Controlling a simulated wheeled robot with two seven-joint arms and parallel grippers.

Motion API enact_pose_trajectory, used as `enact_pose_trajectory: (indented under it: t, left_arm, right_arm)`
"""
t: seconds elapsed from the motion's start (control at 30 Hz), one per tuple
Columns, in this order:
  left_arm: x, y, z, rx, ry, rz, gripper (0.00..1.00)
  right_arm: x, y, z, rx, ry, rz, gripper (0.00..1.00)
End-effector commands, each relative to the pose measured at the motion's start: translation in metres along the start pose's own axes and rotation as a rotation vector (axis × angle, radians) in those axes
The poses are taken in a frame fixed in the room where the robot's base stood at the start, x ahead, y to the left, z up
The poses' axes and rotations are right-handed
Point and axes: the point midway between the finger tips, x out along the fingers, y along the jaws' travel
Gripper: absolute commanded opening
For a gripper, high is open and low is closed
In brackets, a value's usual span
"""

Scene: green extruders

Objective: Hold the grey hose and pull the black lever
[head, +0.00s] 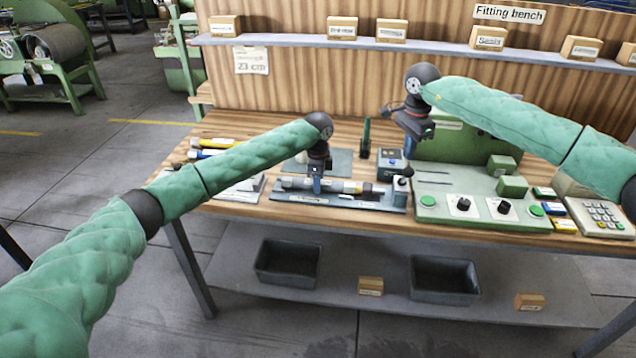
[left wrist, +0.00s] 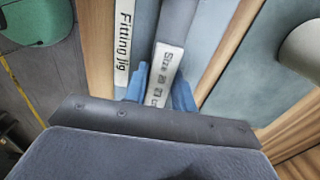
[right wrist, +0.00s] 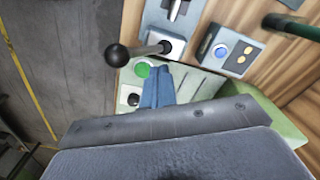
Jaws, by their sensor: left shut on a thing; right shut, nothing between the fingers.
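The grey hose (head: 350,187) lies along the fitting jig (head: 285,197) at the front of the bench. My left gripper (head: 317,187) reaches down onto it and is shut on it. In the left wrist view the blue fingers (left wrist: 160,88) sit on either side of the labelled hose (left wrist: 168,60). The black lever has a round knob (head: 408,171) at the jig's right end. In the right wrist view its knob (right wrist: 117,55) and grey shaft show clearly. My right gripper (head: 409,148) is shut and empty above and behind the lever; its blue fingers (right wrist: 157,88) do not touch it.
A green machine panel (head: 470,207) with buttons and knobs lies right of the jig. A small box with a blue button (head: 391,162) stands behind the lever. A dark green post (head: 366,135) rises left of that box. Hammers lie at the left. Grey bins (head: 287,262) sit below.

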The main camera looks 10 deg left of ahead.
Motion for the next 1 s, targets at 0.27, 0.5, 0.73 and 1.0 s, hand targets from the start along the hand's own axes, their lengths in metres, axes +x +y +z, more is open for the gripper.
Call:
enact_pose_trajectory:
  t: [0.27,0.5,0.73,1.0]
  left_arm:
    - [0.0,0.0,0.0,0.0,0.0,0.0,0.0]
    - [0.0,0.0,0.0,0.0,0.0,0.0,0.0]
    - [0.0,0.0,0.0,0.0,0.0,0.0,0.0]
    - [0.0,0.0,0.0,0.0,0.0,0.0,0.0]
  right_arm:
    - [-0.006,-0.003,-0.001,0.0,0.0,-0.001,0.0]
    - [-0.024,-0.003,-0.001,0.0,0.0,0.0,0.0]
    - [-0.042,-0.003,-0.001,0.0,0.0,-0.001,0.0]
    - [-0.065,-0.003,-0.001,0.0,0.0,-0.001,0.0]
